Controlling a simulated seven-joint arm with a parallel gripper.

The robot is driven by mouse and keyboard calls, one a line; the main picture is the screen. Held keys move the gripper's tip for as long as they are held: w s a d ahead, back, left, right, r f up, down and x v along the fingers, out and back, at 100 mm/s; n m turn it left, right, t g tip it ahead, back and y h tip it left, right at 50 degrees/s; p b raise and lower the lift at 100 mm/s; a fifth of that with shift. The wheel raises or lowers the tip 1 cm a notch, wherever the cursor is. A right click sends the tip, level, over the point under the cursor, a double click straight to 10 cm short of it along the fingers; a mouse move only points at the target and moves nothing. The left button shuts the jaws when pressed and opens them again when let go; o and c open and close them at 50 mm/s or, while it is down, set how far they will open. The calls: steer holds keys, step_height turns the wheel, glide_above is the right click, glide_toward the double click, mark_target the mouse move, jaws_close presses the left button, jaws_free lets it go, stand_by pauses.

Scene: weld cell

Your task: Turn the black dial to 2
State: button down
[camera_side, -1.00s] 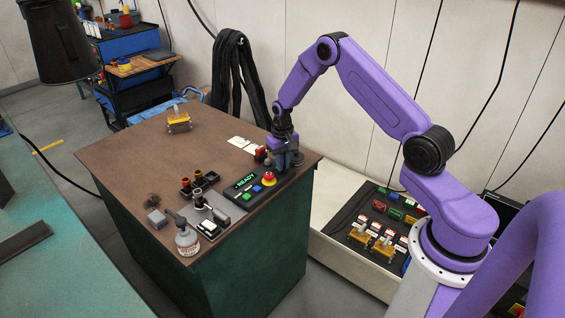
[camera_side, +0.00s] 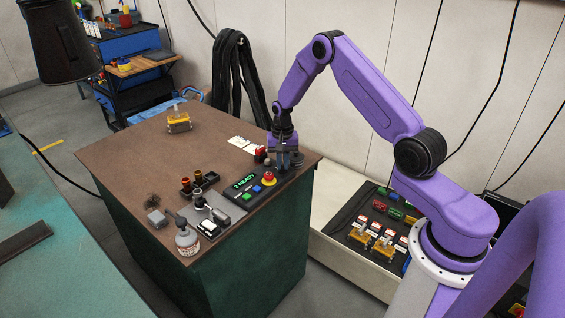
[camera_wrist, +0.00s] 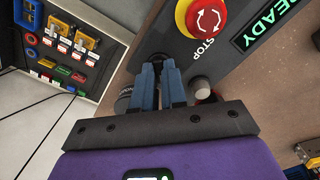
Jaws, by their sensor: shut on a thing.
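The control box (camera_side: 240,189) lies on the brown bench top, with a green READY display (camera_side: 244,182), coloured buttons and a red stop button (camera_side: 269,178). The stop button also shows in the wrist view (camera_wrist: 204,14). My gripper (camera_side: 287,165) points down at the box's far right end, beyond the stop button. In the wrist view, its blue-grey fingers (camera_wrist: 162,75) are closed about the black dial (camera_wrist: 159,58), below and left of the stop button. The fingers cover most of the dial, so its pointer and numbers are hidden.
A grey rounded knob (camera_wrist: 200,88) stands close to the right finger. The bench's right edge is near my gripper.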

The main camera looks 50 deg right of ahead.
mark_target(283, 166)
steer(key=c, duration=1.2)
jaws_free()
steer(key=shift+r, duration=0.1)
step_height(283, 166, up, 17)
steer(key=shift+r, duration=0.15)
